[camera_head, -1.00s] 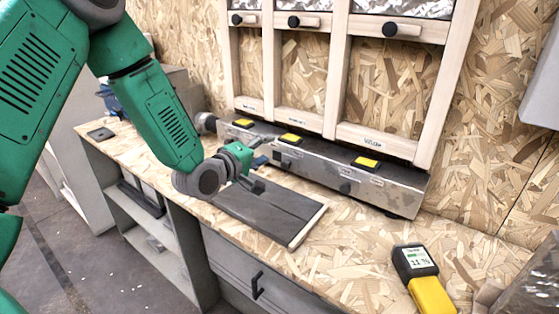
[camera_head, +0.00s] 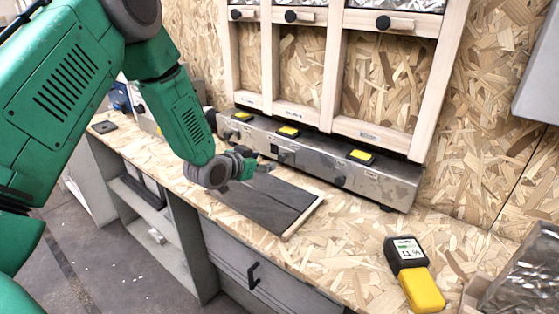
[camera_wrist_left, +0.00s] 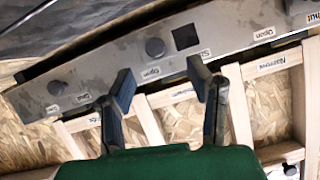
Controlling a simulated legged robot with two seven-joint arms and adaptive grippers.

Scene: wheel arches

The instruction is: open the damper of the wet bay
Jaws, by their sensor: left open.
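A grey metal duct (camera_head: 315,163) runs along the foot of a wooden frame (camera_head: 330,70) with three bays. Its front has dark knobs, one being the right knob (camera_head: 340,181); yellow-topped pads (camera_head: 361,156) sit on top. My left gripper (camera_head: 252,164) is open and empty in front of the duct's left-middle part. In the left wrist view its fingers (camera_wrist_left: 162,80) point at the duct, apart from it, with a round knob (camera_wrist_left: 155,47) and a dark square (camera_wrist_left: 186,37) beyond. Small labels there include "Open". Which bay is wet cannot be told. My right gripper is not in view.
A dark grey panel (camera_head: 265,205) lies on the chipboard bench (camera_head: 335,235) below my left gripper. A yellow and black meter (camera_head: 415,275) lies at the right front, and foil-wrapped material (camera_head: 525,275) is at the right edge. The bench between panel and meter is clear.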

